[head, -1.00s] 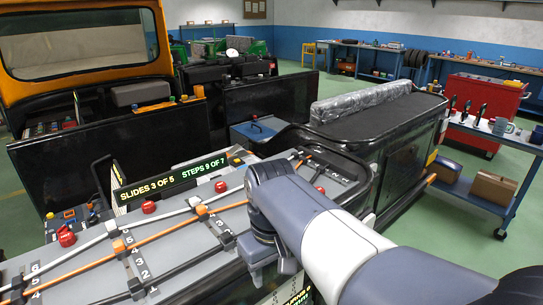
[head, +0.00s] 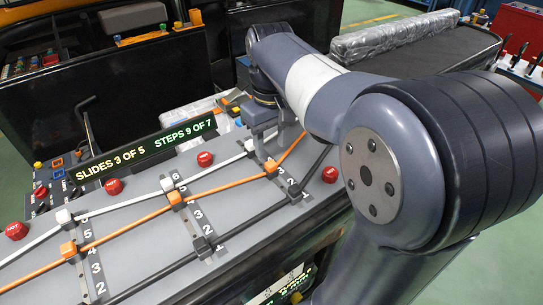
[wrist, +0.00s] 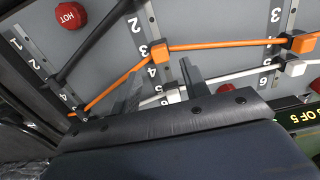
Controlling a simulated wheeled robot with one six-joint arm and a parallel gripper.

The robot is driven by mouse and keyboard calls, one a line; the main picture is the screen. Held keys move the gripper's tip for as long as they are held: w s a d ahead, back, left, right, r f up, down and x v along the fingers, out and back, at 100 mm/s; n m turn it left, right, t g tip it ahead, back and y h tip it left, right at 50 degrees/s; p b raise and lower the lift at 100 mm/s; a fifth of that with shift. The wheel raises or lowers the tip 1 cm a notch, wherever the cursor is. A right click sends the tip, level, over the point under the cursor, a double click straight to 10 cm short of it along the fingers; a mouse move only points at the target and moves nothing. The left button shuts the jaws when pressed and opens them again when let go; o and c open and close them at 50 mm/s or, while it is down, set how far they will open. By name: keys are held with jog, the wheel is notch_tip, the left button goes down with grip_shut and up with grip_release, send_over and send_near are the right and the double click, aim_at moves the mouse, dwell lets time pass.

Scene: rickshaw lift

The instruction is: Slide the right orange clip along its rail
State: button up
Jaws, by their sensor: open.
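The right orange clip (head: 270,167) sits on the right rail (head: 281,178), with the orange cable bending at it. It shows in the wrist view (wrist: 160,52) beside the number 3. The white clip (head: 250,146) of that rail is farther back; in the wrist view it (wrist: 173,95) lies between the fingers, nearer the palm. The black clip (head: 294,190) is at the near end. My gripper (head: 266,143) is open and empty above the rail. In the wrist view its fingertips (wrist: 160,68) lie to either side, just short of the orange clip. Contact cannot be told.
Red HOT knobs stand close by, one (head: 205,159) left of the rail and one (head: 330,175) right of it. The middle orange clip (head: 175,198) and left orange clip (head: 68,249) sit on other rails. A lit sign (head: 145,153) reads slides 3 of 5, steps 9 of 7.

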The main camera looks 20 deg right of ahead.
aim_at(271, 163)
jog(key=shift+f, duration=2.8)
jog(key=shift+c, duration=0.4)
grip_shut()
